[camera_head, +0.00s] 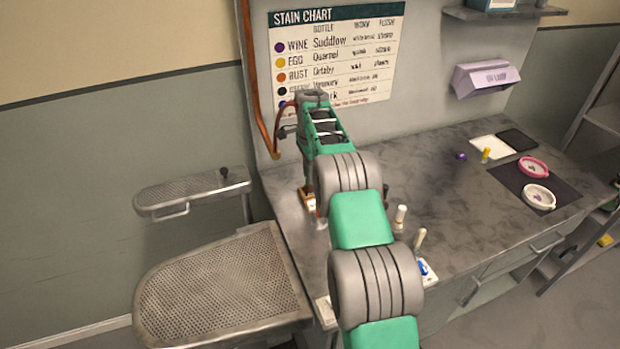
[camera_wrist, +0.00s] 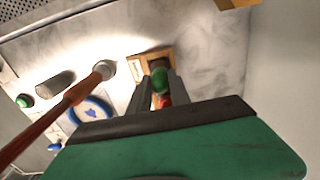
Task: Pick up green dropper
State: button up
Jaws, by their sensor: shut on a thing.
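The green dropper shows by its rounded green top (camera_wrist: 160,78) in the wrist view. It is between the two dark fingers of my gripper (camera_wrist: 160,88), which are shut on it. A small red part shows just below the green top between the fingers. A wooden holder (camera_wrist: 133,70) lies around and beyond the fingertips; it also shows on the near left part of the counter in the head view (camera_head: 308,199). I cannot tell whether the dropper still sits in the holder. In the head view my arm hides the dropper.
A brush with a long reddish handle (camera_wrist: 50,127), a blue-marked ring dish (camera_wrist: 92,108) and a green-topped item (camera_wrist: 25,100) are near the gripper. A white bottle (camera_head: 400,215) stands right of my arm. A perforated board (camera_head: 220,290) is at left. The counter's middle is clear.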

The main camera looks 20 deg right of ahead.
grip_shut()
jog(key=shift+r, duration=0.15)
notch_tip(320, 180, up, 9)
jog(key=shift+r+b, duration=0.15)
jog(key=shift+b, duration=0.4)
jog(key=shift+r, duration=0.25)
jog(key=shift+a, duration=0.1)
